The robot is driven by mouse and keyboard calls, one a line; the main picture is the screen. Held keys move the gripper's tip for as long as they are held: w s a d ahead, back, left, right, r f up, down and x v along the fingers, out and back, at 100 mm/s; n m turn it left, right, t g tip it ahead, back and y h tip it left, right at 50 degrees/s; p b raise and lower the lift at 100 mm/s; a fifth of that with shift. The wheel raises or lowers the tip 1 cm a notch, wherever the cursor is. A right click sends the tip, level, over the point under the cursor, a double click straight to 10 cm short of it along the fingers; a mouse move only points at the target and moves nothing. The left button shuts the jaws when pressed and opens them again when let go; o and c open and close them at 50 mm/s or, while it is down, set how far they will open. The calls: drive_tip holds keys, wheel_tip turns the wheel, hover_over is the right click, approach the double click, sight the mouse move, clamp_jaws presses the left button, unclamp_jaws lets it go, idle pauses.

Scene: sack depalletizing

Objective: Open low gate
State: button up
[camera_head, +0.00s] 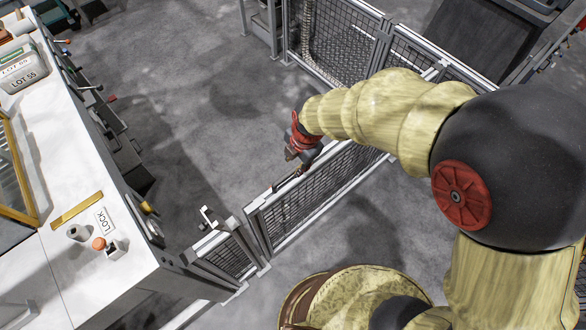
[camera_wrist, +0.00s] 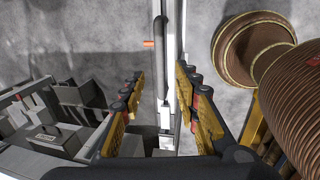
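The low gate (camera_head: 318,195) is a grey-framed panel with dark mesh, at the middle of the head view. In the wrist view its pale top rail (camera_wrist: 173,50) runs up the picture between my fingers. A dark bar, seemingly a handle (camera_wrist: 159,62), lies along the rail's left side, with a small orange piece (camera_wrist: 149,43) beside it. My gripper (camera_head: 298,152) is just above the gate's top rail. In the wrist view my gripper (camera_wrist: 159,76) has its fingers spread on either side of the bar and rail. Contact is not clear.
A short mesh panel and post (camera_head: 230,252) stand by the gate's near end. Taller mesh fencing (camera_head: 335,45) stands beyond. The grey floor (camera_head: 200,100) between bench and gate is clear.

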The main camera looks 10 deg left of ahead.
sight(292, 171)
drive_tip(key=f, duration=0.4)
drive_tip(key=w+a+f+b, duration=0.1)
drive_tip(key=f, duration=0.1)
drive_tip(key=shift+f, duration=0.15)
drive_tip(key=shift+s, duration=0.1)
drive_tip(key=shift+c, duration=1)
clamp_jaws()
